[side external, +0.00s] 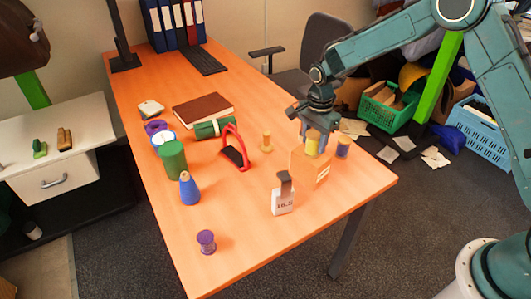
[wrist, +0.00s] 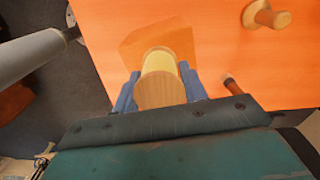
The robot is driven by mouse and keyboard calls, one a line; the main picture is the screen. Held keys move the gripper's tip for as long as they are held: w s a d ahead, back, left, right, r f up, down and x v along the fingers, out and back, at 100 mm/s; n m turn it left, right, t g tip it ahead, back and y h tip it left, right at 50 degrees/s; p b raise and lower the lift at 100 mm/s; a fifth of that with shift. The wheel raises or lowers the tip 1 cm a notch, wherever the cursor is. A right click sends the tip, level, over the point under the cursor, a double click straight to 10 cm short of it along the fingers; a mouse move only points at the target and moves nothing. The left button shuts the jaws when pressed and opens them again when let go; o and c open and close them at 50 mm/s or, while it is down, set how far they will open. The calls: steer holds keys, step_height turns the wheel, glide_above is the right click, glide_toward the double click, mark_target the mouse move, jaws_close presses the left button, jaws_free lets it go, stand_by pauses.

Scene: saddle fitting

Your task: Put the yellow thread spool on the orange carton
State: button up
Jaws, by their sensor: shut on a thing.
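The yellow thread spool (side external: 312,146) is upright between the fingers of my gripper (side external: 314,131). In the wrist view the yellow spool (wrist: 160,66) shows its wooden end, with a blue finger on each side. The orange carton (side external: 308,171) stands near the table's right edge, directly below the spool. It also shows in the wrist view (wrist: 136,45), under and beyond the spool. The spool's lower end is at the carton's top; I cannot tell whether they touch. My gripper is shut on the spool.
A red-handled tool (side external: 236,150) lies farther left.

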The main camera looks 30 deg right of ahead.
mark_target(316, 133)
steer(key=shift+f, duration=0.1)
steer(key=o, duration=1)
steer(key=shift+c, duration=0.2)
step_height(316, 133, up, 12)
steer(key=shift+r, duration=0.2)
stand_by(0.5)
